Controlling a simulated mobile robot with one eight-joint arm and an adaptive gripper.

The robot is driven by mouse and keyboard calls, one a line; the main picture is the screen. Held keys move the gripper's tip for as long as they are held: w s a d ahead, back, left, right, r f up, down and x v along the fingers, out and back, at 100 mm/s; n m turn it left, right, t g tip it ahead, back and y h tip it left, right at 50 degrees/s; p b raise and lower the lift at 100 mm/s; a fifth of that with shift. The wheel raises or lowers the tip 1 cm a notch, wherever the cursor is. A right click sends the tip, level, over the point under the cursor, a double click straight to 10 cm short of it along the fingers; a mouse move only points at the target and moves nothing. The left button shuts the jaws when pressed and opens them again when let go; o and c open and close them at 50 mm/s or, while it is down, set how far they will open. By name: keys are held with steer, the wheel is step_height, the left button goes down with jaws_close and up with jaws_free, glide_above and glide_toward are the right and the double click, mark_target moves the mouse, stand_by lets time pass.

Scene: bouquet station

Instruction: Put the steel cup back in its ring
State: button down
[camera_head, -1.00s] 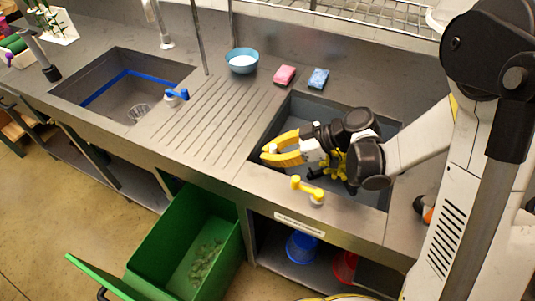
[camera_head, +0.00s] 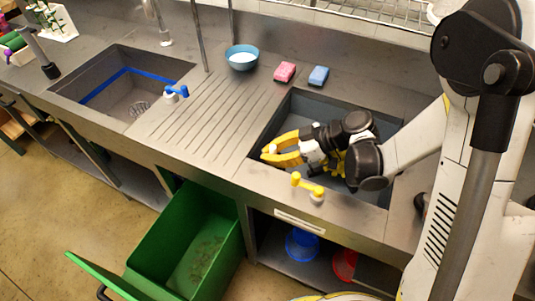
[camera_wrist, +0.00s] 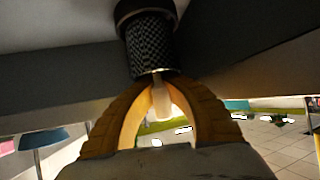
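The steel cup (camera_wrist: 150,45) shows in the wrist view as a dark, mesh-patterned cylinder just beyond my fingertips, with a pale post (camera_wrist: 161,102) between the fingers. My gripper (camera_wrist: 162,82) has its yellow fingers closed in around that post. A black ring (camera_wrist: 138,10) shows at the cup's far end; I cannot tell whether the cup sits in it or only lines up with it. In the head view my gripper (camera_head: 267,153) is at the left front of the right sink (camera_head: 290,110). A white bit shows between its fingers there, and the cup itself cannot be made out.
A yellow tap handle (camera_head: 308,187) stands on the front edge close to my gripper. Pink (camera_head: 284,71) and blue (camera_head: 318,75) sponges and a blue bowl (camera_head: 242,58) lie behind the sinks. A green bin (camera_head: 185,245) stands open below.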

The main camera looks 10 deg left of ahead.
steer(key=shift+f, duration=0.1)
steer(key=shift+f, duration=0.4)
steer(key=shift+f, duration=0.1)
steer(key=c, duration=2.1)
jaws_free()
steer(key=o, duration=0.6)
steer(key=shift+c, duration=0.2)
steer(key=v, duration=1.2)
